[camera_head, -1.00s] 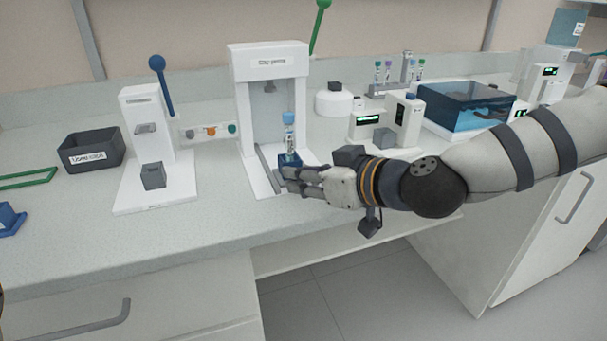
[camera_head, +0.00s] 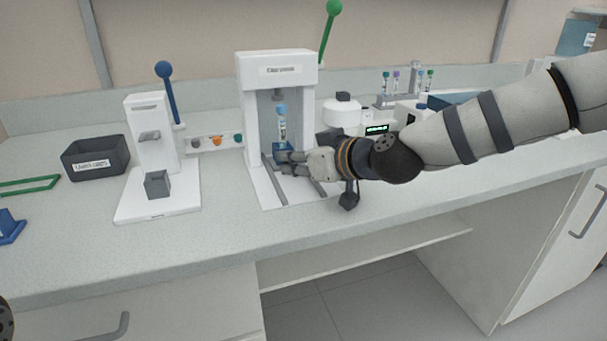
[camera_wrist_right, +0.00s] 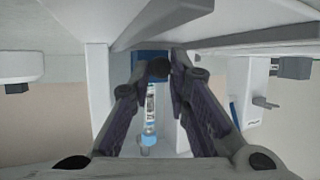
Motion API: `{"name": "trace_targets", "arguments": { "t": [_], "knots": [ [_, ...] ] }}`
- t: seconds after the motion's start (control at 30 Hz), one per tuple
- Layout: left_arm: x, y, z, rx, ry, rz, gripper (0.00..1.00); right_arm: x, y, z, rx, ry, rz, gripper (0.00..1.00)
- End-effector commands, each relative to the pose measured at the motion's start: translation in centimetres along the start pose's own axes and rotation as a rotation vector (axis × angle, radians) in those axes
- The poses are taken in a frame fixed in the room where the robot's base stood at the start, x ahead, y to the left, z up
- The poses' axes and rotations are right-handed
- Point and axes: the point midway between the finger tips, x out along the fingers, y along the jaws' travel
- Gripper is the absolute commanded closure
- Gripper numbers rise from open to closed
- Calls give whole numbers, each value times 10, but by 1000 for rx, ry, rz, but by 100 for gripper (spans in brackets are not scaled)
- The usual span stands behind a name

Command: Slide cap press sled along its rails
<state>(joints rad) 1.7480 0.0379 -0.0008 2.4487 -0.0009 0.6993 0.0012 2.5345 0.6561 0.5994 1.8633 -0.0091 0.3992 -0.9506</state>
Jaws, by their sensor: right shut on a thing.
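The cap press (camera_head: 275,70) is a white frame with a green-knobbed lever (camera_head: 329,25). Its blue sled (camera_head: 281,153) sits on two grey rails (camera_head: 273,180) between the posts. A tube with a light blue cap (camera_head: 281,122) stands upright in the sled, below the press head. My right gripper (camera_head: 286,160) reaches in from the right and is shut on the sled's front. In the right wrist view, which looks upside down, the fingers (camera_wrist_right: 165,72) close at the blue sled (camera_wrist_right: 150,60), with the tube (camera_wrist_right: 150,110) beyond.
A smaller white press (camera_head: 150,150) with a blue lever stands left, beside a dark labelled bin (camera_head: 95,157). A green frame (camera_head: 30,184) and a blue piece (camera_head: 10,225) lie further left. A round white device (camera_head: 343,112) and a tube rack (camera_head: 400,98) stand right. The front counter is mostly clear.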

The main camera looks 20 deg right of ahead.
Motion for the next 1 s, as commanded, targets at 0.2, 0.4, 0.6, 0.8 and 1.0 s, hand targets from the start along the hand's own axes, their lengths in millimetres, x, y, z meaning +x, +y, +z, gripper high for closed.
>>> {"name": "trace_targets", "arguments": {
  "t": [0.2, 0.4, 0.6, 0.8, 1.0],
  "knots": [
    [9, 0, 4, 0, -24, -1, 60, 22, 8, -4, 2, -8, -3, 100],
    [10, 0, 5, 1, -25, -1, 60, 25, 10, -8, 1, -4, -2, 100],
    [10, 0, 5, 1, -24, -1, 60, 24, 10, -9, 1, -2, 0, 81],
    [9, 0, 4, 1, -24, -1, 60, 24, 10, -9, 1, -1, 0, 63],
    [9, 0, 4, 1, -23, -2, 60, 22, 10, -10, 1, -1, -1, 63]
  ]
}}
